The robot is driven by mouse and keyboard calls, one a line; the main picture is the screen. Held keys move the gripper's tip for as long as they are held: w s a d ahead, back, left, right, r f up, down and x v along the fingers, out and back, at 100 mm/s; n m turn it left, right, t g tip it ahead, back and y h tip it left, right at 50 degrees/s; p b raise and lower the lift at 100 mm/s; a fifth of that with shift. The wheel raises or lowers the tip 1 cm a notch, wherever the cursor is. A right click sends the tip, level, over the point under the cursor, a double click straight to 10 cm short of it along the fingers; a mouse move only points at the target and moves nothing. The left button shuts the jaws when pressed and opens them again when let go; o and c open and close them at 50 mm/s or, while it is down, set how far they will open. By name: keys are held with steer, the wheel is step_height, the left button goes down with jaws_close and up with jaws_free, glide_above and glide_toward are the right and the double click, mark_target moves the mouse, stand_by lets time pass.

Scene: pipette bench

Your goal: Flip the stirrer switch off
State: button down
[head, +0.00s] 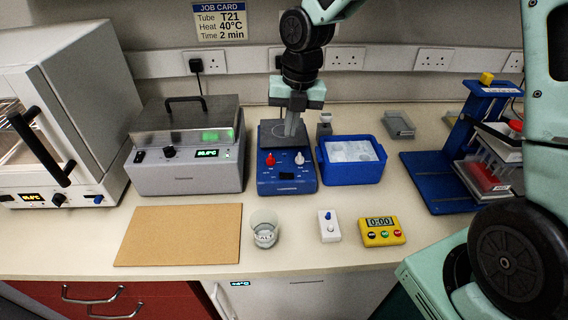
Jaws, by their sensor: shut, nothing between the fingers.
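The stirrer looks to be the blue bench unit (287,188) at the centre of the head view, with a grey top. Its sloped front carries a red knob (269,160), a white knob (300,158) and small dark markings or controls lower down. Which of these is its switch is too small to tell. My gripper (291,133) points down over the unit's top, behind the knobs, with its fingers together and empty. It hides part of the top. Whether the fingertips touch the unit cannot be told.
A steel-lidded bath (187,178) stands close left, a blue ice tub (351,183) close right. In front are a beaker (264,230), a white box with a blue knob (329,226), a yellow timer (382,232) and a brown board (180,235). A blue rack stand (430,170) is at right.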

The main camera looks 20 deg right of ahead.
mark_target(283, 173)
steer(key=f+p, duration=0.1)
steer(key=f, duration=0.3)
steer(key=a+f, duration=0.1)
steer(key=f, duration=0.3)
steer(key=f+p, duration=0.1)
steer(key=f, duration=0.3)
steer(key=shift+w+a+f+p, duration=0.1)
steer(key=shift+w+a+p, duration=0.1)
steer(key=shift+p, duration=0.1)
